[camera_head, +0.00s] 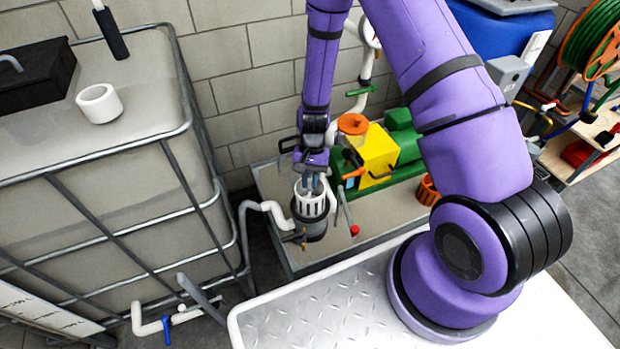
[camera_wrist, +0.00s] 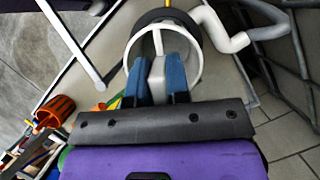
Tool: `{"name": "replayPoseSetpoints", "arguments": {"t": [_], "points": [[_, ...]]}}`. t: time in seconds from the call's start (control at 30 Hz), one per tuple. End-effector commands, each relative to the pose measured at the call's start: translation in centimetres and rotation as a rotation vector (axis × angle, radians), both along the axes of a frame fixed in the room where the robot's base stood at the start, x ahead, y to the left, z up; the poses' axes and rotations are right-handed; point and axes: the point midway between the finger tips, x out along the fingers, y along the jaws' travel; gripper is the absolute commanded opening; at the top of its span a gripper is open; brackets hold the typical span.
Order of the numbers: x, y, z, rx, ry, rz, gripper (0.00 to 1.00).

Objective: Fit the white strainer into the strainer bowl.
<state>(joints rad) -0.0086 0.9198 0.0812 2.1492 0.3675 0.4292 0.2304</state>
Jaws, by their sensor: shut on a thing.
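The white strainer (camera_head: 311,199) is a slotted cylinder, held upright in my gripper (camera_head: 313,182). My gripper points down and is shut on the strainer's inner part. In the wrist view the strainer's white round rim (camera_wrist: 196,75) surrounds the blue fingertips (camera_wrist: 157,78). The dark strainer bowl (camera_head: 309,230) stands below it, joined to the white pipe. The strainer is directly over the bowl in the head view, and its lower end meets the bowl's outline. I cannot tell how far it sits inside. In the wrist view a dark ring of the bowl (camera_wrist: 152,17) shows behind the rim.
A white pipe (camera_head: 270,210) runs left of the bowl. A red-tipped lever (camera_head: 353,229) stands close on its right. A yellow and green pump (camera_head: 379,155) and an orange slotted basket (camera_head: 428,190) are further right. A caged tank (camera_head: 100,150) fills the left.

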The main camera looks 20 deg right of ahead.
Motion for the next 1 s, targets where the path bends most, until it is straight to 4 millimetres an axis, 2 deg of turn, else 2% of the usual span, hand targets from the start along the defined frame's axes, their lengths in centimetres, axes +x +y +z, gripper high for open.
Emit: {"name": "replayPoseSetpoints", "arguments": {"t": [1.0], "points": [[0.0, 0.0, -2.2, 0.0, 0.001, 0.0, 0.0]]}}
